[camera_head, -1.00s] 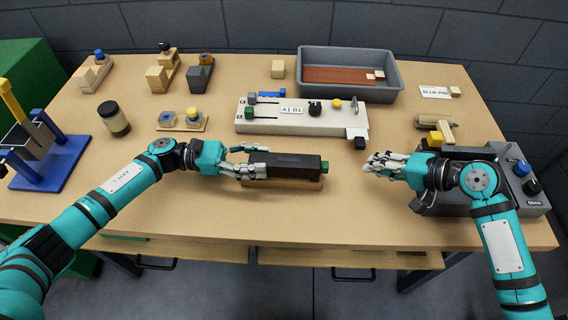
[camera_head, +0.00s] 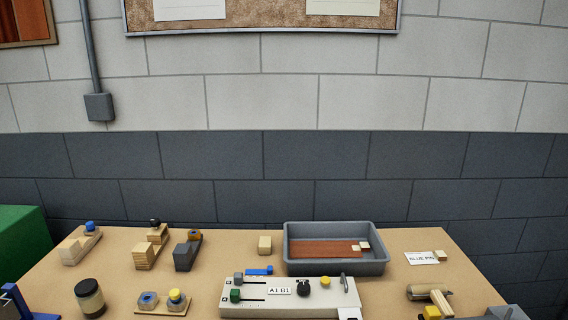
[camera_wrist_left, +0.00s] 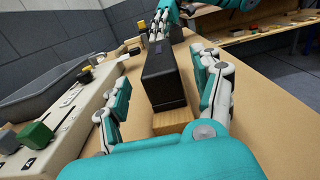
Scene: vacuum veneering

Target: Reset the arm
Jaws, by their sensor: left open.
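In the left wrist view my left gripper (camera_wrist_left: 158,78) is open, with one finger on each side of a long black block (camera_wrist_left: 166,75) on a wooden base (camera_wrist_left: 171,120). I cannot tell whether either finger touches the block. My right gripper (camera_wrist_left: 160,24) shows small beyond the block's far end. Its finger opening is too small to judge. Neither gripper is in the head view, which looks mostly at the wall.
In the head view the pale control panel (camera_head: 240,311), grey tray (camera_head: 337,268), dark jar (camera_head: 90,298) and several small wooden blocks stand on the table (camera_head: 215,262). The panel also runs along the left in the wrist view (camera_wrist_left: 70,135).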

